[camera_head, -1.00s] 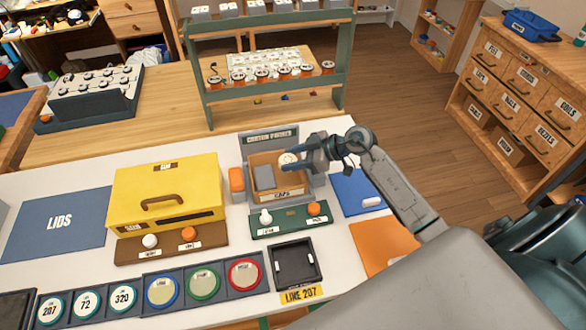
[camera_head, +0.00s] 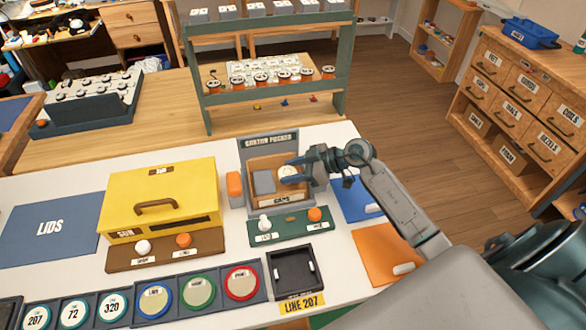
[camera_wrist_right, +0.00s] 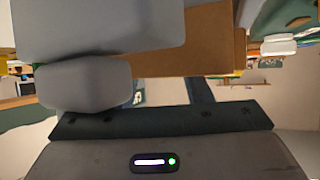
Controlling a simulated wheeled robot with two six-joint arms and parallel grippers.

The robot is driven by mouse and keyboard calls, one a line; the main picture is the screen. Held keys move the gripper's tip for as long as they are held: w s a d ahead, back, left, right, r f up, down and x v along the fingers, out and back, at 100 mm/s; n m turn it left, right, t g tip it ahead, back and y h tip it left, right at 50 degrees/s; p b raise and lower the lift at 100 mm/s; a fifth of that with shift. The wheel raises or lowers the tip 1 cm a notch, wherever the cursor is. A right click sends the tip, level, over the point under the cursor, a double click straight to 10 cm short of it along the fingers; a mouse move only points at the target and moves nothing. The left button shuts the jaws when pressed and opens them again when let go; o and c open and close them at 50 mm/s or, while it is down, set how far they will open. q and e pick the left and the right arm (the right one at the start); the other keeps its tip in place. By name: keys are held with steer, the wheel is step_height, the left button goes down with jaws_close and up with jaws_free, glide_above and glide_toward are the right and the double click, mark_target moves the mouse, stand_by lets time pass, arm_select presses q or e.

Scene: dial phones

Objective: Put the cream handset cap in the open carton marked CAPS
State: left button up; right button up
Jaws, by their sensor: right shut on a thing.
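The open brown carton marked CAPS (camera_head: 283,199) stands on the white table in front of an upright grey sign board. A grey block (camera_head: 264,181) shows inside its left half. My right gripper (camera_head: 291,172) comes in from the right over the carton's right half and is shut on the round cream handset cap (camera_head: 287,171). The cap shows within the carton's outline; I cannot tell whether it touches the bottom. In the right wrist view, grey finger shapes and a brown carton wall (camera_wrist_right: 210,45) fill the upper part; the cap is not clear there. My left gripper is not in view.
A green panel with a white and an orange knob (camera_head: 290,228) lies before the carton. An orange block (camera_head: 235,190) and a yellow box (camera_head: 160,195) stand to its left. A black tray (camera_head: 292,270) is nearer. Blue (camera_head: 350,200) and orange mats (camera_head: 385,250) lie right.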

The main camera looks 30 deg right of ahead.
steer(key=shift+s+f, duration=0.2)
steer(key=shift+f, duration=0.2)
steer(key=o, duration=1)
steer(key=shift+s+f, duration=0.1)
steer(key=shift+f, duration=0.1)
steer(key=shift+c, duration=0.2)
steer(key=shift+r+b, duration=0.2)
steer(key=shift+b, duration=0.1)
steer(key=v, duration=0.3)
steer(key=b+v, duration=0.1)
steer(key=v, duration=0.3)
steer(key=r+b+v, duration=0.1)
steer(key=v, duration=0.3)
steer(key=shift+w+a, duration=0.15)
steer(key=shift+w, duration=0.2)
steer(key=shift+s+d+r, duration=0.35)
steer(key=shift+d+r, duration=0.1)
steer(key=shift+d, duration=0.05)
